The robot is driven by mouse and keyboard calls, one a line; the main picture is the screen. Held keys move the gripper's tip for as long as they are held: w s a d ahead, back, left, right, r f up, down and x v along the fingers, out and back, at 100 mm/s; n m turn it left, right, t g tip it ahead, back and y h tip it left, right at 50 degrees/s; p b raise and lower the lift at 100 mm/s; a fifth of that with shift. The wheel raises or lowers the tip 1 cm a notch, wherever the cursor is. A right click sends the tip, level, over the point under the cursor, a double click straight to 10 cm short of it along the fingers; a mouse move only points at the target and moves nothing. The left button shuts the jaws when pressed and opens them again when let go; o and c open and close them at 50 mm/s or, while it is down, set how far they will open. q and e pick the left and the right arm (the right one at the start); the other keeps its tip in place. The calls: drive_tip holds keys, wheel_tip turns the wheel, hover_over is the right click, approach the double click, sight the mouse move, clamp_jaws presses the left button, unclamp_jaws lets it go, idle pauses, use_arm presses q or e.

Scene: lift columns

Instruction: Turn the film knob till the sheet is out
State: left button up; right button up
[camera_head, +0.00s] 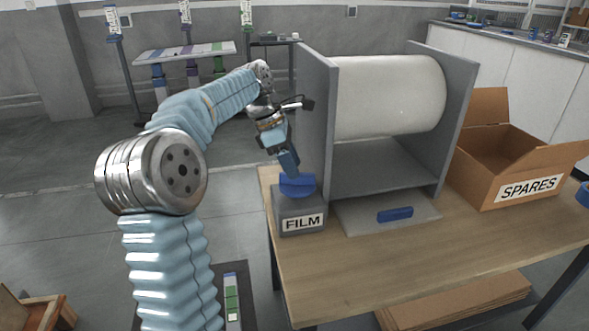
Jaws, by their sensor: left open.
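The blue film knob (297,186) sits on top of a grey box (299,222) labelled FILM at the table's left front. My left gripper (287,163) is just above the knob, pointing down at it. It is open, and I cannot tell whether its fingers touch the knob. A large white film roll (388,95) is mounted between two grey side panels behind the box. A flat pale sheet (387,213) lies below the roll on the table, with a blue bar (395,215) on it. My right gripper is not in view.
An open cardboard box (515,165) labelled SPARES stands on the right of the wooden table (430,255). The left side panel (316,115) rises close to my left gripper. The table's front is mostly clear. Flat cardboard (455,303) lies below the table.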

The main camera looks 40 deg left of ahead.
use_arm(q)
drive_tip(key=shift+x, duration=1.15)
drive_tip(key=shift+c, duration=0.2)
clamp_jaws()
drive_tip(key=m+g, duration=0.1)
drive_tip(key=m, duration=0.2)
drive_tip(key=m+g, duration=0.1)
drive_tip(key=m, duration=0.2)
drive_tip(key=shift+w+a+m+g+h, duration=0.1)
drive_tip(key=shift+w+m+g+h, duration=0.1)
drive_tip(key=shift+m+g+h, duration=0.1)
drive_tip(key=m+g, duration=0.1)
drive_tip(key=m, duration=0.1)
drive_tip(key=m+g, duration=0.1)
drive_tip(key=m, duration=0.2)
drive_tip(key=shift+w+r+m, duration=0.1)
drive_tip(key=shift+w+m, duration=0.05)
drive_tip(key=shift+m, duration=0.15)
